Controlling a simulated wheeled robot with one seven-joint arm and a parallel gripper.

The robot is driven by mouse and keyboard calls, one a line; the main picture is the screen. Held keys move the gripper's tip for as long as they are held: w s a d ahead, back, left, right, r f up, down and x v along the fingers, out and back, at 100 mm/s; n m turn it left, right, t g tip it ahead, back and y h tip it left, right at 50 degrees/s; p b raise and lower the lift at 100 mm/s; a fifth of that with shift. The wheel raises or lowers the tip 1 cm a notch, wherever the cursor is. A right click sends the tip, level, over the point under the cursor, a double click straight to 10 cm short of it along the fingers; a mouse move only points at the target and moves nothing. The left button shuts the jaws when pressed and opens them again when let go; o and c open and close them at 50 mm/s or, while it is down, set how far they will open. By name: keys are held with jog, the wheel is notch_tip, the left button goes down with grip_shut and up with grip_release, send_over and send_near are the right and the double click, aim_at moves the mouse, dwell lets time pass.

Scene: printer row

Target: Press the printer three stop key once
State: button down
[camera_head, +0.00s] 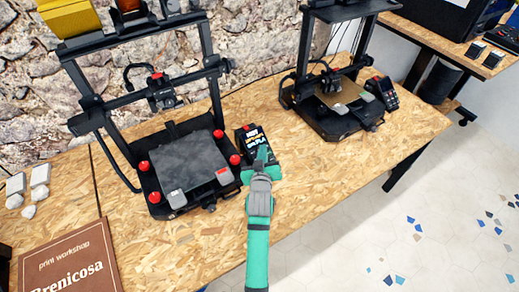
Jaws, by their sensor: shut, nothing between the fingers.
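A large black printer (110,102) with a grey bed and red corner knobs stands at the left. Its control box (242,137), with a lit screen and a red spot at its top, sits at the right of the bed. My gripper (263,156) is shut and empty, its tips over or against the lower part of that box. I cannot tell whether they touch it. A smaller black printer (304,58) with its own control box (388,95) stands further right. No printer number is readable. The stop key cannot be made out for certain, and my gripper hides part of the nearer box.
The wooden table (330,175) is clear right of my arm. A brown "print workshop Brenicosa" board (65,262) and small white pieces (38,185) lie at the left. A stone wall is behind. Another table (425,35) stands at the upper right.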

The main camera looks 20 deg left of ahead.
jog(key=shift+w+a+f, duration=0.15)
jog(key=shift+a+f, duration=0.05)
jog(key=shift+f, duration=0.15)
dwell(0.3)
jog(key=shift+w+a+f, duration=0.1)
jog(key=shift+a+f, duration=0.15)
dwell(0.7)
dwell(0.3)
jog(key=shift+s+d+r, duration=0.25)
jog(key=shift+d+r, duration=0.2)
jog(key=shift+r, duration=0.15)
jog(key=shift+d+r, duration=0.1)
jog(key=shift+s+d+r, duration=0.1)
jog(key=shift+d+r, duration=0.05)
jog(key=shift+r, duration=0.1)
jog(key=shift+s+d+r, duration=0.25)
jog(key=shift+s+r, duration=0.1)
jog(key=shift+r, duration=0.25)
jog(key=shift+s+d+r, duration=0.25)
jog(key=shift+d+r, duration=0.15)
jog(key=shift+r, duration=0.1)
jog(key=shift+s+d+r, duration=0.25)
jog(key=shift+d+r, duration=0.1)
jog(key=shift+r, duration=0.15)
